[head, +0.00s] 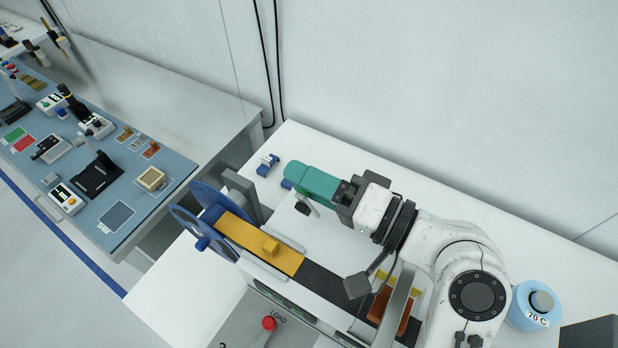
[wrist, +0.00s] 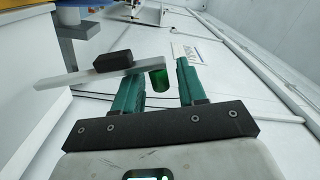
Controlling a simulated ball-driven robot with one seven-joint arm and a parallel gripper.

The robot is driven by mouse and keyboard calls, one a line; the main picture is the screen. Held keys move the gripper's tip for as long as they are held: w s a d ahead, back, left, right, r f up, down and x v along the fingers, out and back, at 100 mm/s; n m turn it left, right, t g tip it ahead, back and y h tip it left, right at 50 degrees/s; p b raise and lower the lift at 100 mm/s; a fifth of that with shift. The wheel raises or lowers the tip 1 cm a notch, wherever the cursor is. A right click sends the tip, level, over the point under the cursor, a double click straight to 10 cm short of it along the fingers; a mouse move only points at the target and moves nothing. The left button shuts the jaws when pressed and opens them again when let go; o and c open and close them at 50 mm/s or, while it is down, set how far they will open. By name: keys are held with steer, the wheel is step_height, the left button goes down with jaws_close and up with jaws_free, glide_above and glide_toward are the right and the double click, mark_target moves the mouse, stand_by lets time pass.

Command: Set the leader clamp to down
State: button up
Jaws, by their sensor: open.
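In the wrist view, a light grey lever with a black block (wrist: 113,61) on it and a dark green cylindrical grip at its end (wrist: 158,79) looks like the leader clamp. My gripper (wrist: 157,70) is open, with one teal finger on each side of the green grip; I cannot tell whether either touches it. In the head view my gripper (head: 292,172) is over the white bench behind the yellow strip (head: 260,240). A small dark and white part (head: 302,207) shows just below the fingers; most of the clamp is hidden there.
A red-knobbed LOAD control (head: 269,323) is in front. A small blue and white part (head: 267,164) lies left of my gripper. The wall is behind.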

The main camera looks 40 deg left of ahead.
jaws_close()
stand_by(0.4)
